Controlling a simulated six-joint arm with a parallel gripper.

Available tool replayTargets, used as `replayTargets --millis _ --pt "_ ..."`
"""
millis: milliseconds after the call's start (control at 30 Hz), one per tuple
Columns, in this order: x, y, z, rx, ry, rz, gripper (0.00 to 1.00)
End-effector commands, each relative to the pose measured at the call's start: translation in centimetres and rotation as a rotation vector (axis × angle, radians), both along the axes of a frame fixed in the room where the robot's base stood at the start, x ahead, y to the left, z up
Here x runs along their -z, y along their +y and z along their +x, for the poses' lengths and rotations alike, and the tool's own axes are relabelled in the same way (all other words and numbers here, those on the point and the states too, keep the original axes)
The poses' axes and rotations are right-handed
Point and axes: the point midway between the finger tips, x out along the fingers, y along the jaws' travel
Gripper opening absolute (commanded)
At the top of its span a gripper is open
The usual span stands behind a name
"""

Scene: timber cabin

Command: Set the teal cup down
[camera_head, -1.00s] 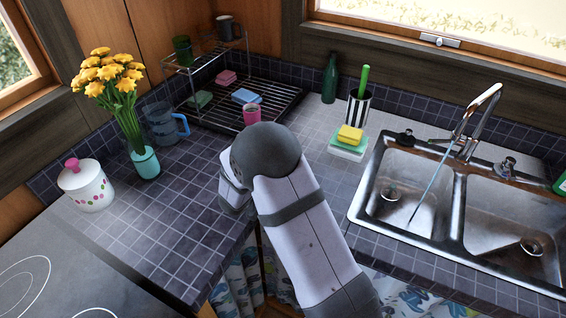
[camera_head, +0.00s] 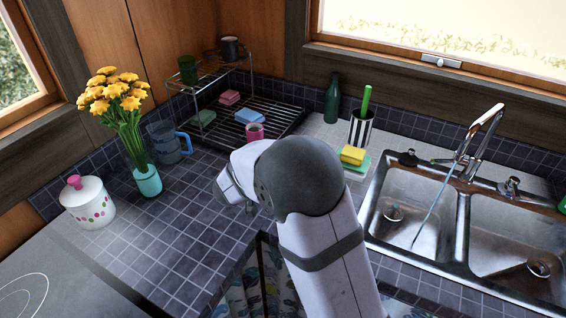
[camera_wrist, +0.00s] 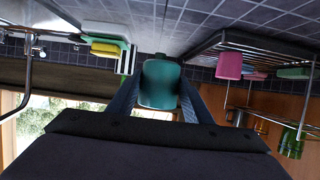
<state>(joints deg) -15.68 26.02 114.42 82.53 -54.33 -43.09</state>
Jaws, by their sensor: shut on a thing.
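The teal cup (camera_wrist: 160,85) shows in the middle of the wrist view, between the two dark fingers of my gripper (camera_wrist: 158,100). My gripper is shut on it. The wrist picture is upside down, with the tiled counter at the top. Whether the cup touches the counter I cannot tell. In the head view my own arm hides both the gripper and the cup.
A dish rack (camera_head: 283,118) stands at the back, with a pink cup (camera_head: 255,131) at its near edge. A striped holder (camera_head: 361,130), sponges (camera_head: 352,156) and a sink (camera_head: 412,205) lie to the right. A flower vase (camera_head: 147,180) and blue mug (camera_head: 168,143) stand left. Tiles between are clear.

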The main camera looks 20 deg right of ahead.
Motion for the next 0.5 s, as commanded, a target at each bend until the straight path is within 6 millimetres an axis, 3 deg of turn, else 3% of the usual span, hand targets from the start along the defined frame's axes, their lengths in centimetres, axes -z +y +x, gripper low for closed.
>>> replayTargets --millis 267,500 --pt "0.9 0.3 -1.7 0.06 0.006 -0.003 0.16" --pt "2.2 1.6 -6.4 0.178 0.008 -0.006 0.16"
